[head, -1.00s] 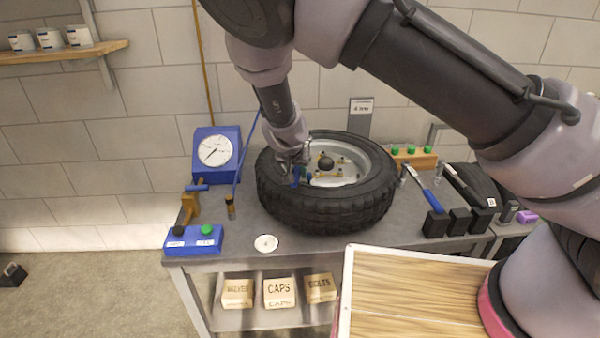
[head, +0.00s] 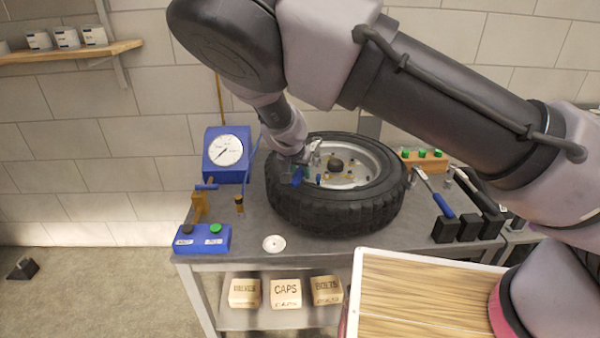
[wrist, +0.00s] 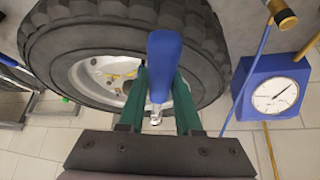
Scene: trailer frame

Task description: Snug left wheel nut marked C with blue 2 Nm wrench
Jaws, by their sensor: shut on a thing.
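My gripper (head: 300,168) is at the left side of the wheel's rim, over the tyre (head: 335,215). In the wrist view, its green fingers (wrist: 160,98) are shut on a blue-handled tool (wrist: 163,58) with a short silver shaft, which I take for the wrench. The tool's blue part also shows at the gripper in the head view (head: 298,176). The wheel lies flat on the bench, with a pale hub (head: 350,182) and several small fasteners. I cannot read the mark C, and cannot tell whether the tool touches a nut.
Another blue-handled wrench (head: 442,205) leans on black blocks at the right. A blue gauge (head: 226,153), a blue button box (head: 203,239) and a white dish (head: 274,243) stand left of the tyre. A wooden-topped board (head: 425,305) is in front.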

